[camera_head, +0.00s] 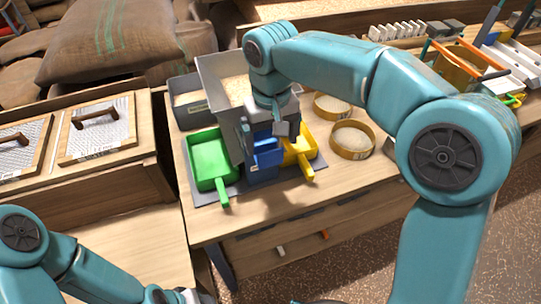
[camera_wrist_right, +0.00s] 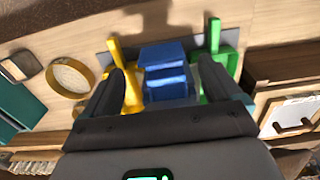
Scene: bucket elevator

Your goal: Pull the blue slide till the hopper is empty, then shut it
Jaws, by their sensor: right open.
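The grey hopper (camera_head: 215,85) stands on the middle table with pale grain (camera_head: 238,87) showing inside its top. The blue slide (camera_head: 267,150) is low on its front, and a blue part (camera_head: 262,174) is below it. My right gripper (camera_head: 268,132) is at the hopper's front, just above the slide. In the right wrist view my right gripper (camera_wrist_right: 162,85) is open, with one finger on each side of the blue slide (camera_wrist_right: 165,77) and visible gaps between. How far the slide is pulled cannot be told. My left gripper (camera_head: 190,296) is at the bottom edge, mostly cut off.
A green scoop (camera_head: 210,160) and a yellow scoop (camera_head: 300,148) lie on either side of the blue part. Round sieves (camera_head: 352,139) and a grey bin (camera_head: 190,103) stand nearby. Lidded wooden boxes (camera_head: 97,130) are at left. The table front is clear.

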